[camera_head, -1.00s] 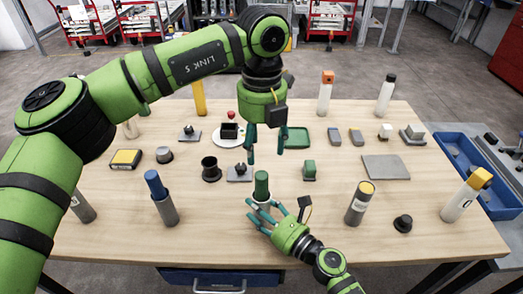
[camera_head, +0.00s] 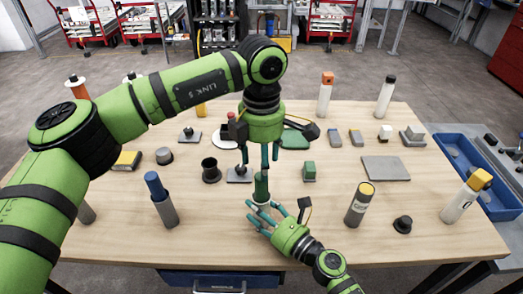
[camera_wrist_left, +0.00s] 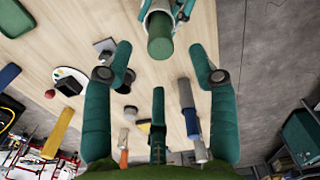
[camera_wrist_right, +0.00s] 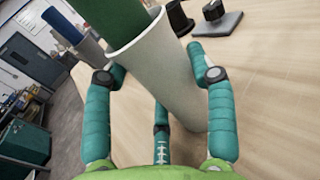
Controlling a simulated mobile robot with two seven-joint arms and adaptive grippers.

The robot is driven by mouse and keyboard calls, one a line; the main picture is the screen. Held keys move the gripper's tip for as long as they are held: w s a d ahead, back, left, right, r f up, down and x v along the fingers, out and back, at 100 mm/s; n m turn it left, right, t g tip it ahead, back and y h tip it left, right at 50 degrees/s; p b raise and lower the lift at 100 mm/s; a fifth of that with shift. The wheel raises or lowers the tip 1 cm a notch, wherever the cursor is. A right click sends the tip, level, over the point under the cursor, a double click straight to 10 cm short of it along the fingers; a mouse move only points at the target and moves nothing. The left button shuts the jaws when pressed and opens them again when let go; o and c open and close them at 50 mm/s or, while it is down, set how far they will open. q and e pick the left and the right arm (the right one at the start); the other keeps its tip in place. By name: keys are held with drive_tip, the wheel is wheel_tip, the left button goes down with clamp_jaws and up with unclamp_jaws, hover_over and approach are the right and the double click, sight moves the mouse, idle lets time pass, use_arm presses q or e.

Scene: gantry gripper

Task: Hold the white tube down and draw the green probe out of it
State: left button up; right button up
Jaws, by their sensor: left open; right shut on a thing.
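The green probe (camera_head: 261,187) stands upright in the white tube on the table, its green top sticking out. In the right wrist view the probe (camera_wrist_right: 103,22) sits inside the wide mouth of the white tube (camera_wrist_right: 160,75). My right gripper (camera_head: 262,207) is shut on the tube low in front and hides most of it in the head view. My left gripper (camera_head: 258,165) points down, open and empty, directly over the probe's top. In the left wrist view the probe's end (camera_wrist_left: 160,47) lies just ahead of the spread fingers, not between them.
A blue-topped grey cylinder (camera_head: 164,208) stands to the left, a yellow-topped one (camera_head: 359,205) to the right. A black cup (camera_head: 210,171) and a green block (camera_head: 309,171) stand close by. A flat grey plate (camera_head: 386,167) lies further right.

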sight(261, 188)
use_arm(q)
wheel_tip(261, 188, down, 10)
drive_tip(key=shift+r, duration=0.1)
idle(0.4)
clamp_jaws()
drive_tip(key=shift+r, duration=0.1)
use_arm(e)
drive_tip(key=shift+f, duration=0.1)
use_arm(q)
wheel_tip(261, 188, up, 3)
drive_tip(key=shift+f, duration=0.1)
idle(0.3)
drive_tip(key=shift+w, duration=0.1)
drive_tip(key=shift+r, duration=1.55)
